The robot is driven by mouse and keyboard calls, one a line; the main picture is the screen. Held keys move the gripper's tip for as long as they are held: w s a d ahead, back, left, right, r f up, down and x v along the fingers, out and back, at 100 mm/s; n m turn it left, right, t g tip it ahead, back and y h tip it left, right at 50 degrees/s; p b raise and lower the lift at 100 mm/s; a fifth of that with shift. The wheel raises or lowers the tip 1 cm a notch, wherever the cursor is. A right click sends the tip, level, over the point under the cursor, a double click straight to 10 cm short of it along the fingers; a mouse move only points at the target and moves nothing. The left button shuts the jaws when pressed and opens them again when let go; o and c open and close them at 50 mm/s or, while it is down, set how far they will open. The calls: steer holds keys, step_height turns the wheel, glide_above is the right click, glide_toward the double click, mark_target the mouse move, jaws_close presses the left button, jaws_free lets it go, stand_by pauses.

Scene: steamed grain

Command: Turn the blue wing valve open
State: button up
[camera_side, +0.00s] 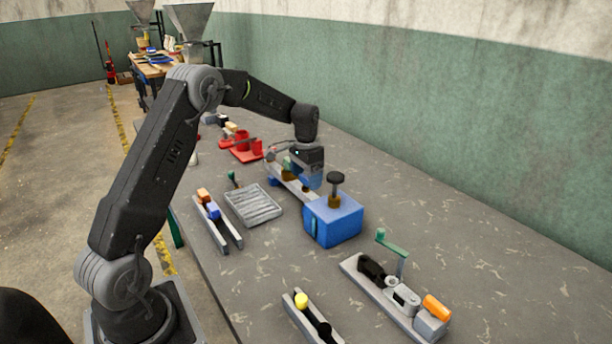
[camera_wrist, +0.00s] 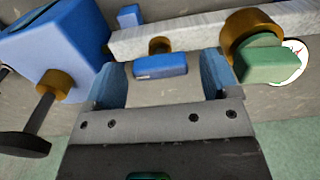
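The blue wing valve (camera_wrist: 160,66) is a small blue handle on a brass stem, mounted on a pale grey bar (camera_wrist: 195,32) in the wrist view. My gripper (camera_wrist: 162,75) is open, with one blue finger on each side of the wing. A gap shows between the wing and each finger. In the side view my gripper (camera_side: 310,181) points down over the bar, just behind the blue box, and mostly hides the wing there.
A green handle (camera_wrist: 270,64) on a brass stem and a white gauge (camera_wrist: 294,60) stand close right of my gripper. A blue box (camera_side: 334,220) with a black knob (camera_side: 336,178) stands close by. A grey ribbed tray (camera_side: 253,205) lies left.

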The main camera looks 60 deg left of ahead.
mark_target(306, 178)
step_height(306, 178, up, 14)
stand_by(0.6)
steer(key=shift+f, duration=0.1)
steer(key=s+d+r+t, duration=0.1)
steer(key=s+d+r, duration=0.3)
steer(key=s+d, duration=0.25)
steer(key=s+d+r+t, duration=0.25)
steer(key=s+d, duration=0.25)
steer(key=d, duration=0.3)
steer(key=s+d+f+t, duration=0.1)
steer(key=s+d, duration=0.3)
steer(key=s, duration=0.4)
steer(key=s+d+f+t, duration=0.1)
steer(key=s+d+f, duration=0.3)
steer(key=s, duration=0.4)
steer(key=shift+s+d+f, duration=0.15)
steer(key=shift+s+d, duration=0.2)
steer(key=shift+d, duration=0.35)
